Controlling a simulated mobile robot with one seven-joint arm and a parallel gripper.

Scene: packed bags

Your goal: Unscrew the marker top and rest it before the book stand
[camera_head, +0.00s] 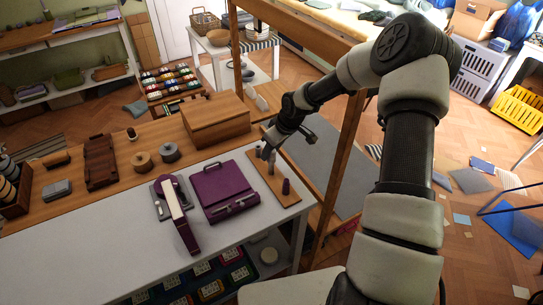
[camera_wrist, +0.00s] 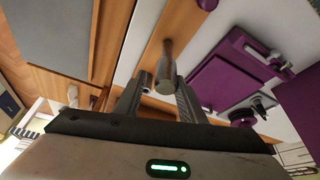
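In the head view my gripper (camera_head: 268,152) points down at a wooden board (camera_head: 283,193) on the table's right side. In the wrist view my gripper (camera_wrist: 160,86) is open, with a grey cylinder (camera_wrist: 168,68) between its fingers; I cannot tell whether they touch it. This may be the marker, but its top is not clearly distinguishable. A short purple cylinder (camera_head: 286,187) stands near the board's front end.
A wooden box (camera_head: 216,120) stands behind the case. A wooden post (camera_head: 337,175) rises just right of the board. The white tabletop (camera_head: 90,245) is clear at front left.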

